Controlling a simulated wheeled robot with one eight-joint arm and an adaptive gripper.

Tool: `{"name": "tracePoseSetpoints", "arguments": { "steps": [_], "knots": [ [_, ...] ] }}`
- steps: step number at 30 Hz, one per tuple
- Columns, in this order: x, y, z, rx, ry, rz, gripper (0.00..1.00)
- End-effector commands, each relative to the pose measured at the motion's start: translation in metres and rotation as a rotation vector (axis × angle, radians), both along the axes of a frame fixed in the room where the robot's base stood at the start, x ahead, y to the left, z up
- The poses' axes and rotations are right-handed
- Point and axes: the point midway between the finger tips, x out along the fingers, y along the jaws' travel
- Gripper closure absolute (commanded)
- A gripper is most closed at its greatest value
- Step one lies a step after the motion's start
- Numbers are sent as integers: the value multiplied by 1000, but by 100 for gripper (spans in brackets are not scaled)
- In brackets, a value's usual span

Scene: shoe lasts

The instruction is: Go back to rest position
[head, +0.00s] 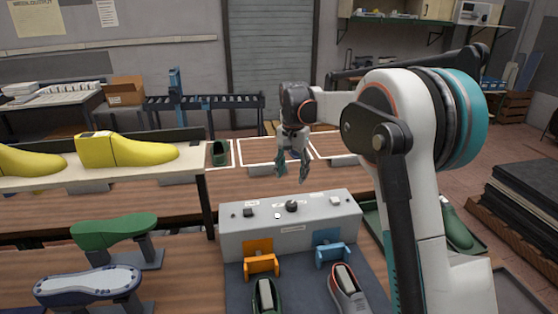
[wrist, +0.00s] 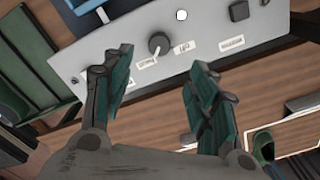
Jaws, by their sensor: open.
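My gripper (head: 293,166) hangs from my arm above the workbench, behind the grey control box (head: 290,240) in the head view. Its teal fingers are apart with nothing between them. In the wrist view my gripper (wrist: 155,92) is open too, with the control box (wrist: 200,55) beyond the fingertips. The box has a black knob (wrist: 158,43), labels and buttons on top.
Yellow lasts (head: 125,150) stand on a raised shelf at left, with a green last (head: 115,230) and a blue sole piece (head: 88,285) below. A green shoe (head: 220,153) stands by white-outlined areas. Orange (head: 261,262) and blue (head: 331,250) holders stand before the box.

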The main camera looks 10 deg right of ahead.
Motion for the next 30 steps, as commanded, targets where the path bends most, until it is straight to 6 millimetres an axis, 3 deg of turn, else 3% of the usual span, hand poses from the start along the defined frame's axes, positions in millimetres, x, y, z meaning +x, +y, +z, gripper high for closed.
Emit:
{"name": "tracePoseSetpoints", "arguments": {
  "steps": [5,18,30],
  "knots": [
    [-20,0,15,-1,-34,35,47],
    [-114,-2,58,-18,-188,194,47],
    [-211,-3,61,-56,-325,337,47]
  ]
}}
